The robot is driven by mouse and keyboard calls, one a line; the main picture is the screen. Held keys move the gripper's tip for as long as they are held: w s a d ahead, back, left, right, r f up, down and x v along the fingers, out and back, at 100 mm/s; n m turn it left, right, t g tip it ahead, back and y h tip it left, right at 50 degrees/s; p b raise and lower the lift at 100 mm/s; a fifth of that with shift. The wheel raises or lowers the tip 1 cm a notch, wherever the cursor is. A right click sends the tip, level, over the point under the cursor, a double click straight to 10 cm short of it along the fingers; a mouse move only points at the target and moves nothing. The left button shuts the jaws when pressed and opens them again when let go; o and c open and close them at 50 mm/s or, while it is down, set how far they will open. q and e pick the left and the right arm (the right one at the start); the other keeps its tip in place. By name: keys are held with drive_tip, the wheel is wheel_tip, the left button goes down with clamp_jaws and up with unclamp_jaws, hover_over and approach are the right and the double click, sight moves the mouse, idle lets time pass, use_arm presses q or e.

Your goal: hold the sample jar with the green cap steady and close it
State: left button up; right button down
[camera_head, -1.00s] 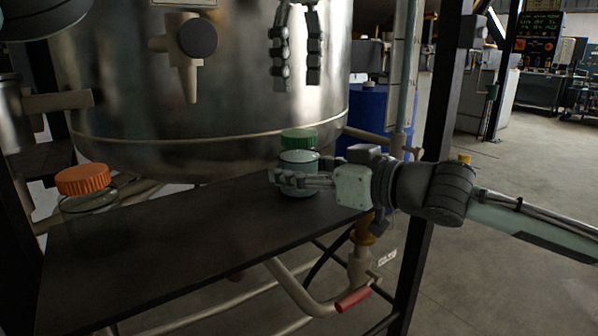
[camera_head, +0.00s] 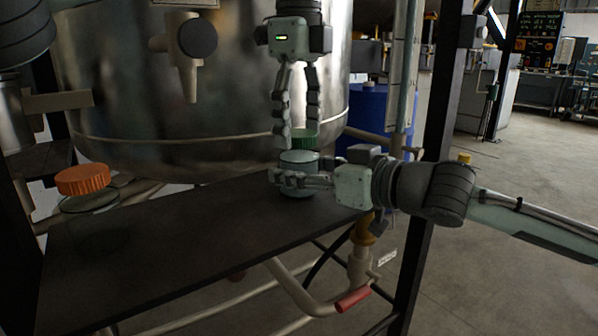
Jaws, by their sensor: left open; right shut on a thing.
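The sample jar (camera_head: 300,161) stands on the dark shelf at the right, with its green cap (camera_head: 303,138) at its top. My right gripper (camera_head: 280,180) comes in from the right and is shut on the jar's side, hiding part of its body. My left gripper (camera_head: 299,143) points straight down from above, open, its fingers on either side of the green cap. The left finger overlaps the cap's left edge in the picture. I cannot tell whether the fingers touch the cap, or how tightly the cap sits.
A second jar (camera_head: 88,205) with an orange cap (camera_head: 82,179) stands at the shelf's left. The dark shelf (camera_head: 190,240) is bare between the jars. A large steel vessel (camera_head: 190,100) with a valve (camera_head: 190,50) is close behind. A black post (camera_head: 430,170) stands at the right.

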use_arm(q)
drive_tip(key=shift+c, duration=0.4)
drive_tip(key=c, duration=1.1)
drive_tip(key=m, duration=0.5)
drive_tip(key=shift+m, duration=0.4)
drive_tip(key=shift+c, duration=0.2)
drive_tip(key=m, duration=0.4)
drive_tip(key=shift+m, duration=0.4)
drive_tip(key=m, duration=0.3)
drive_tip(key=o, duration=1.3)
